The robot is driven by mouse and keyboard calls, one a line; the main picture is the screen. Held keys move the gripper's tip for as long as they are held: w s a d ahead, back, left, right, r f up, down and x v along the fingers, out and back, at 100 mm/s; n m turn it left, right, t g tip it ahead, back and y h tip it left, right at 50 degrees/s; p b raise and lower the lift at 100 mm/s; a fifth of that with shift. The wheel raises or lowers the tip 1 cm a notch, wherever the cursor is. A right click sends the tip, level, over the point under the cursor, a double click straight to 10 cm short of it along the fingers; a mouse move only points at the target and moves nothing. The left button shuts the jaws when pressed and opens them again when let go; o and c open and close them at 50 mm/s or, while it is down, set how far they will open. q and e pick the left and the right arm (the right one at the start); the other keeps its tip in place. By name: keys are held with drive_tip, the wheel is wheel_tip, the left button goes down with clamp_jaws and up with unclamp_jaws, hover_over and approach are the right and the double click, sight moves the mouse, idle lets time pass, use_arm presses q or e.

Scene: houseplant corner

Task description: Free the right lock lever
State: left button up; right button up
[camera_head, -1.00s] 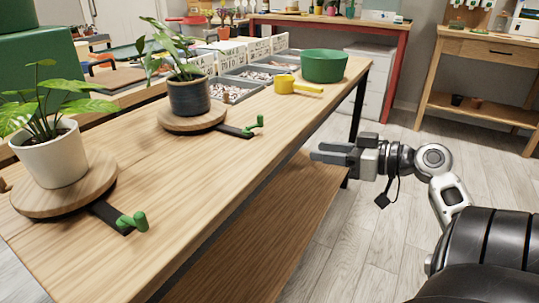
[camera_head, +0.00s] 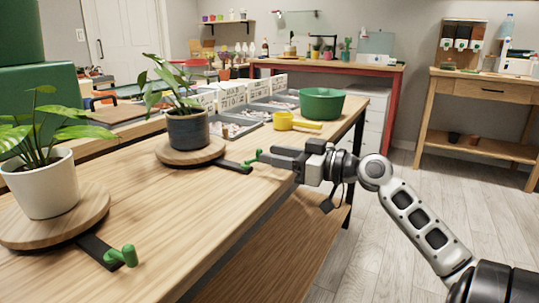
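The right lock lever (camera_head: 252,158) is a small green handle on a black bar (camera_head: 235,166), which sticks out from under the right round wooden turntable (camera_head: 190,154). My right gripper (camera_head: 266,156) points left at the table's front edge. Its fingertips are right beside the green handle; I cannot tell whether they touch it. Its two fingers look apart, with nothing seen between them. The left lock lever (camera_head: 122,257) is a like green handle on a black bar by the left wooden turntable (camera_head: 55,222). My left gripper is not in view.
A dark pot (camera_head: 188,130) with a plant stands on the right turntable, a white pot (camera_head: 45,188) on the left one. The tabletop (camera_head: 175,205) between the levers is clear.

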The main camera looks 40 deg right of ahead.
drive_tip(key=shift+x, duration=1.05)
